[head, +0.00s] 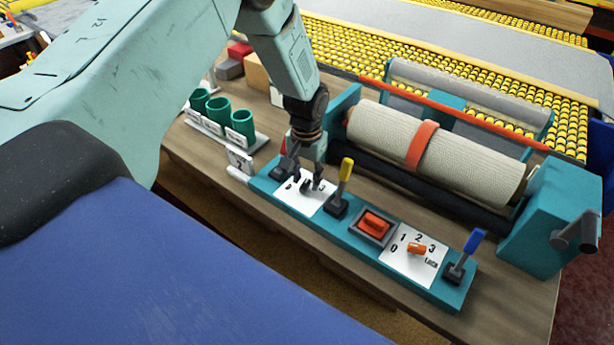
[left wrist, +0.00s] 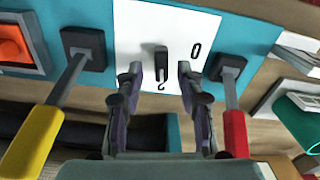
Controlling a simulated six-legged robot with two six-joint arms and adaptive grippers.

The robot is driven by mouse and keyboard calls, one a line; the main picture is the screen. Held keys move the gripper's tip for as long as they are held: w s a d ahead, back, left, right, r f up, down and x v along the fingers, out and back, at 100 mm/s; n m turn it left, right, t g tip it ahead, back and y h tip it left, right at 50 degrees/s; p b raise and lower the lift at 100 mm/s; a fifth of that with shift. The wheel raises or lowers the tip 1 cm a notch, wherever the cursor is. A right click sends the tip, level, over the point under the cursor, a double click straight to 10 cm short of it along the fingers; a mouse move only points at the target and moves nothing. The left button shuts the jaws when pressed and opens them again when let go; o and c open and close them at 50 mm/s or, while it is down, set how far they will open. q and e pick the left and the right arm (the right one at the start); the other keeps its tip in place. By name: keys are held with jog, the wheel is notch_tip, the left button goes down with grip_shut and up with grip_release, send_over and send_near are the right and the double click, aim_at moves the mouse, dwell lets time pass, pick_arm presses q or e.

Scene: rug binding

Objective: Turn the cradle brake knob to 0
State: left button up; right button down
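A dark knob (left wrist: 161,62) stands on a white plate (left wrist: 205,20) in the left wrist view. The marks 0 and 2 show on the plate, with the 2 beside the knob's near end. My left gripper (left wrist: 159,75) is open, with one finger on each side of the knob and a visible gap on both sides. In the head view my left gripper (head: 312,183) is over the same white plate (head: 302,204) at the left part of the teal control panel (head: 335,225), hiding much of it. My right gripper is not in view.
A red lever (left wrist: 234,130) and a yellow lever (left wrist: 35,140) flank the fingers. Along the panel are an orange rocker switch (head: 374,224), an orange knob (head: 416,248) and a blue lever (head: 474,242). A wrapped roll (head: 470,160) lies behind. Green cups (head: 240,124) stand left.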

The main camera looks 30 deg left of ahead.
pick_arm(q)
jog(key=shift+w+a+f, duration=0.25)
jog(key=shift+a+f, duration=0.05)
jog(key=shift+f, duration=0.15)
jog(key=shift+w+a+f, duration=0.25)
jog(key=shift+f, duration=0.15)
jog(key=shift+s+d+r, duration=0.5)
jog(key=shift+d+r, duration=0.1)
jog(key=shift+d, duration=0.1)
jog(key=shift+c, duration=0.6)
jog(key=shift+s+d+r, duration=0.1)
jog(key=shift+s+r, duration=0.05)
jog(key=shift+s, duration=0.05)
jog(key=shift+c, duration=0.9)
jog(key=shift+w+a+f, duration=0.3)
jog(key=shift+a, duration=0.1)
jog(key=shift+c, duration=1.3)
jog(key=shift+w+a+f, duration=0.1)
jog(key=shift+w+f, duration=0.1)
jog(key=shift+w, duration=0.1)
grip_shut()
jog(key=shift+s+d+r, duration=0.15)
jog(key=shift+d, duration=0.05)
jog(key=shift+a, duration=0.1)
